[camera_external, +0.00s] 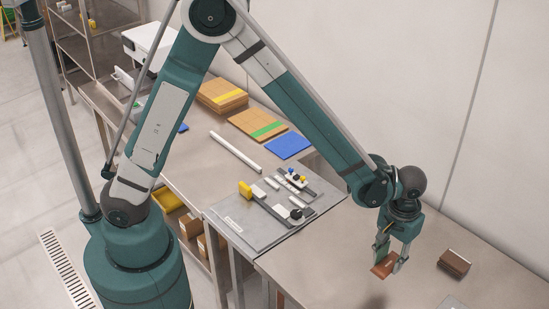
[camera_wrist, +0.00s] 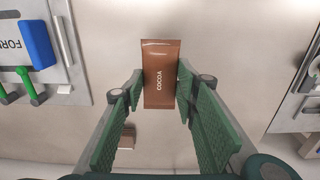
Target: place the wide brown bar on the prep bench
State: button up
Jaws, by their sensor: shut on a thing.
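A brown bar marked COCOA (camera_wrist: 160,88) is held between the green finger pads of my gripper (camera_wrist: 158,88) in the wrist view. In the external view the same bar (camera_external: 384,267) is slightly tilted at the tips of my gripper (camera_external: 391,262). It hangs above the grey steel bench (camera_external: 330,270), with a dark shadow on the surface below. A second brown block (camera_external: 454,263) rests on the bench to the right of my gripper. A small brown block also shows in the wrist view (camera_wrist: 127,137), at lower left.
A grey fixture plate (camera_external: 270,215) with small white, black and yellow parts lies left of my gripper. Behind it are a blue sheet (camera_external: 288,145) and brown stacks (camera_external: 221,95). Bench around the bar is clear.

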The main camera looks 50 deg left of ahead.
jog(key=shift+s, duration=0.1)
dwell(0.3)
send_over(381, 287)
jog(key=shift+f, duration=2.95)
jog(key=shift+f, duration=2.05)
jog(key=shift+f+b, duration=0.2)
jog(key=shift+b, duration=0.1)
jog(key=o, duration=0.9)
jog(key=shift+r, duration=0.2)
jog(key=shift+r+p, duration=0.35)
jog(key=shift+r, duration=5.65)
